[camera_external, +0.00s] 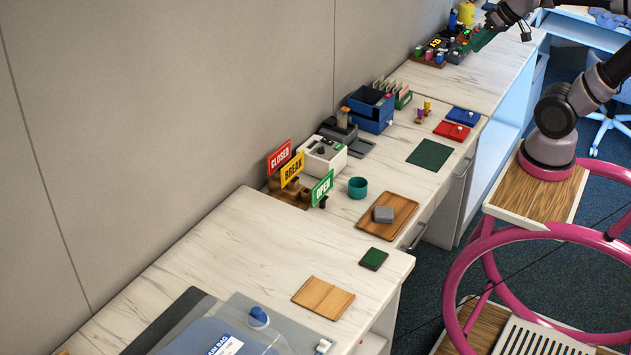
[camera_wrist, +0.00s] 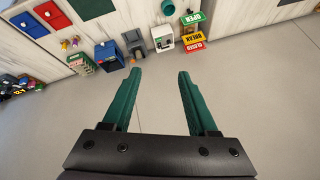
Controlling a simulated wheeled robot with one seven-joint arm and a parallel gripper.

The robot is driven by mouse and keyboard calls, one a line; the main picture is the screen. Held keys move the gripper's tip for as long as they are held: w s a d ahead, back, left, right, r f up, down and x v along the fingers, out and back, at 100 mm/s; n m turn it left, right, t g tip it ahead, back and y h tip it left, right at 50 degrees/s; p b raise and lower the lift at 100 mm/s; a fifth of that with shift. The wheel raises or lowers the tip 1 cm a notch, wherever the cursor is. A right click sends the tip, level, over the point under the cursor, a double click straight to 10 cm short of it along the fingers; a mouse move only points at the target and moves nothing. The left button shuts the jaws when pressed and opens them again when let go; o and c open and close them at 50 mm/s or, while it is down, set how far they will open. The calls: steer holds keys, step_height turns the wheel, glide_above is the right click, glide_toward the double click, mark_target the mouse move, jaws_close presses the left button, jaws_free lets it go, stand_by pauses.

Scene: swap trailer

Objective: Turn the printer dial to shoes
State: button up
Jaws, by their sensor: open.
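A white box-shaped device (camera_external: 323,156), apparently the printer, stands against the wall behind the sign holders. A small dark, round part on its top may be the dial; it is too small to read any setting or label. The device also shows in the wrist view (camera_wrist: 163,39), near the top middle. My gripper (camera_external: 484,40) is at the far end of the counter, well away from the device. In the wrist view its two green fingers (camera_wrist: 159,72) are spread apart with nothing between them.
CLOSED, BREAK and OPEN signs (camera_external: 292,172) stand close beside the device. A teal cup (camera_external: 358,187) is in front, and a dark grey device (camera_external: 341,130) and blue bins (camera_external: 371,107) are behind. A wooden tray (camera_external: 400,218) holds a grey block. Bare counter (camera_external: 240,235) lies nearer the camera.

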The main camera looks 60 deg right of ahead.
steer(key=w+d+f+n+g+h, duration=0.2)
steer(key=w+d+f+n, duration=0.15)
steer(key=w+f, duration=0.55)
steer(key=n+t+y, duration=0.5)
steer(key=n+y, duration=0.4)
steer(key=y, duration=0.1)
glide_toward(328, 151)
steer(key=x, duration=0.3)
steer(key=r+x, duration=0.1)
steer(key=x, duration=0.2)
steer(key=r+x, duration=0.1)
steer(key=x, duration=0.2)
steer(key=shift+w+a, duration=0.3)
steer(key=shift+a, duration=0.1)
jaws_close()
